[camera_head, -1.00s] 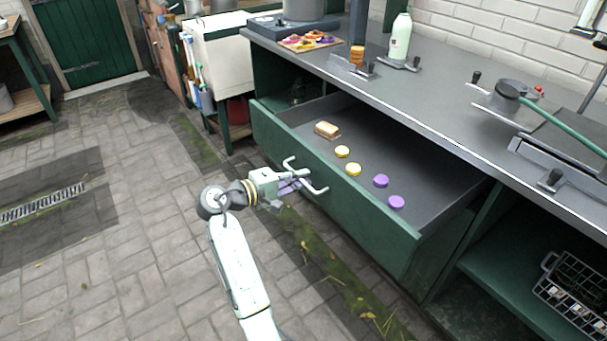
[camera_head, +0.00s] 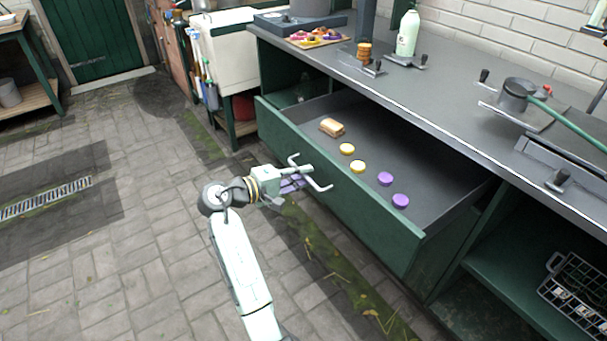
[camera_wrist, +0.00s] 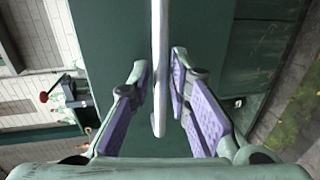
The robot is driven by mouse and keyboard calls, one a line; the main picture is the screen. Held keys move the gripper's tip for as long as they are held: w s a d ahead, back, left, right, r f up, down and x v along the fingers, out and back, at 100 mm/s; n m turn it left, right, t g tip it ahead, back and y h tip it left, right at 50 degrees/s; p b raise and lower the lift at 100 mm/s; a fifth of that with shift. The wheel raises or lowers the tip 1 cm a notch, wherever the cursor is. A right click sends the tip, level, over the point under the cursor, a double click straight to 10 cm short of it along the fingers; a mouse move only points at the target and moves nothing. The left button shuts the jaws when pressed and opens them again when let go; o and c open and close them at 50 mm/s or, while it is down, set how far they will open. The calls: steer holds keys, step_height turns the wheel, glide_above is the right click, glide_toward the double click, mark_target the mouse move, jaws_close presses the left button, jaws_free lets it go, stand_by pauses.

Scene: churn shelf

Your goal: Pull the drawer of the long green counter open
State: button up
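The long green counter (camera_head: 455,125) has a dark grey top and runs along the wall. Its wide green drawer (camera_head: 365,220) stands well out from the counter, with its inside showing. A pale bar handle (camera_head: 322,187) is on the drawer front. My gripper (camera_head: 297,184) is at this handle. In the wrist view the handle bar (camera_wrist: 159,60) passes between my two purple-padded fingers (camera_wrist: 159,88), with narrow gaps showing on both sides. The fingers are apart, around the bar, and do not look closed on it.
In the drawer lie a sandwich-like item (camera_head: 332,127), yellow discs (camera_head: 347,149) and purple discs (camera_head: 385,179). A bottle (camera_head: 408,33) and a food board (camera_head: 314,38) stand on the counter. A wire basket (camera_head: 580,290) sits low at right. The paved floor (camera_head: 110,220) at left is clear.

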steer(key=v, duration=1.1)
steer(key=shift+a, duration=0.2)
steer(key=shift+s, duration=0.15)
